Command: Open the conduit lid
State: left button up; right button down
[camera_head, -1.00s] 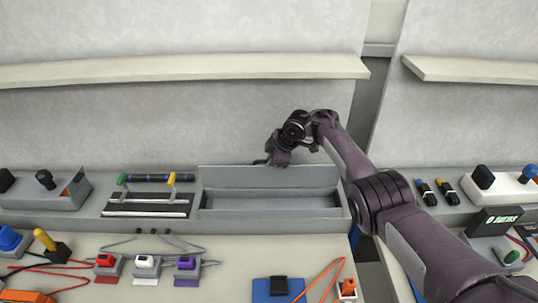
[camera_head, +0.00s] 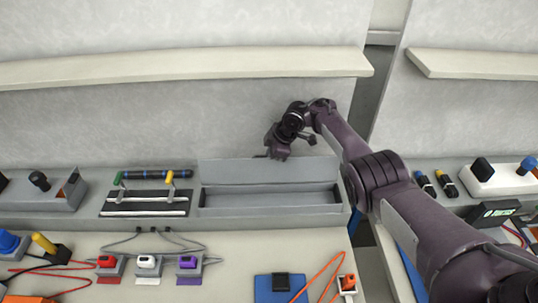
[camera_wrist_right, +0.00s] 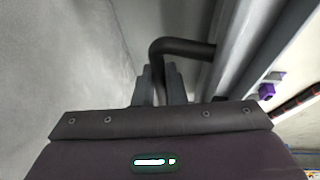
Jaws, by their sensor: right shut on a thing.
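The grey conduit box (camera_head: 270,211) stands along the back of the bench. Its lid (camera_head: 268,172) is raised and stands nearly upright at the box's rear edge, with the long cavity open in front. My right gripper (camera_head: 278,154) is behind the lid's top edge, near its middle. In the right wrist view, the gripper fingers (camera_wrist_right: 158,86) are shut on a dark bent handle (camera_wrist_right: 182,46), which runs to the grey lid edge at the right. The lid hides part of the fingertips in the head view. My left gripper is in no view.
A rack with a dark rod (camera_head: 158,174) sits left of the box. Red, white and purple plugs (camera_head: 148,262) stand on the bench in front. The wall is close behind my right gripper. A shelf (camera_head: 180,72) runs above. A blue pad (camera_head: 272,290) lies at the front.

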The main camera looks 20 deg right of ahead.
jog(key=shift+r, duration=0.1)
jog(key=c, duration=1.5)
grip_release()
jog(key=v, duration=0.7)
jog(key=shift+r, duration=0.2)
jog(key=shift+s, duration=0.1)
